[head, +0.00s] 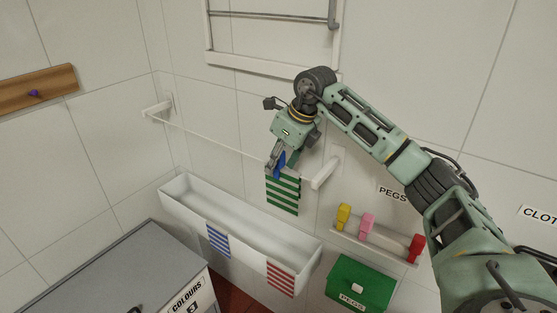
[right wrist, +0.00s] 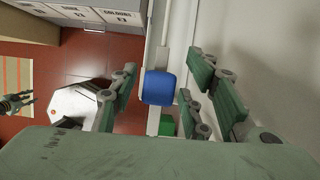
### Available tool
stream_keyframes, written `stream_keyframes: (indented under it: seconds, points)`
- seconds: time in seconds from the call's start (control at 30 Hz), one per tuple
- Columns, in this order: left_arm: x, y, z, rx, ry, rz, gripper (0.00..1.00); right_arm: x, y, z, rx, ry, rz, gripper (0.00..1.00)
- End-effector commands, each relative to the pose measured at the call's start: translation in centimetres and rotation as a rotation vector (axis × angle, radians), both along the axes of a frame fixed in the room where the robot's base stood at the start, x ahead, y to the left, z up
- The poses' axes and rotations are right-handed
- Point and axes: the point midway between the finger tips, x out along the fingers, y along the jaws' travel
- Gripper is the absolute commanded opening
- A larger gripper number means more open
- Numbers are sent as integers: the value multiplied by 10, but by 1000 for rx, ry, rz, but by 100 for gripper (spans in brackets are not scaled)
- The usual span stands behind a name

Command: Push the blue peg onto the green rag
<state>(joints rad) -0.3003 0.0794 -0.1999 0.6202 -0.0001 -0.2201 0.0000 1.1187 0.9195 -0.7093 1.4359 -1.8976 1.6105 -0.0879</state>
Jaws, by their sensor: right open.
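The green-and-white striped rag (head: 284,192) hangs from the line near its right-hand bracket in the head view. The blue peg (head: 281,163) is upright at the rag's top edge, with my right gripper (head: 275,162) at it. In the right wrist view the blue peg (right wrist: 158,87) sits between the fingers of my right gripper (right wrist: 160,92), which are open, with gaps beside it. I cannot tell how far the peg is down over the rag and line. A small gripper shape at the wrist view's left edge, apparently my left gripper (right wrist: 16,103), is too small to read.
A white trough (head: 245,222) below holds a blue-striped rag (head: 218,240) and a red-striped rag (head: 281,279) over its front rim. Yellow (head: 344,215), pink (head: 367,224) and red (head: 416,248) pegs stand on a rack (head: 375,243) to the right, above a green box (head: 360,284).

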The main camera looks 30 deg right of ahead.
Motion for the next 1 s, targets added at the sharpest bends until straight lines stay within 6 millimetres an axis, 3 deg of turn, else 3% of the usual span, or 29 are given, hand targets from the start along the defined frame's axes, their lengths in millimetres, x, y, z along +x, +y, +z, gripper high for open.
stream_keyframes:
  seconds: [0.27,0.7,1.0]
  points:
    - [-1,4,0,4,0,0,33,-1,-1,5,0,-2,0,43]
    - [0,1,0,1,0,0,33,-29,-14,82,-1,-5,-2,43]
    - [0,0,0,1,0,0,33,-41,-19,110,0,0,0,43]
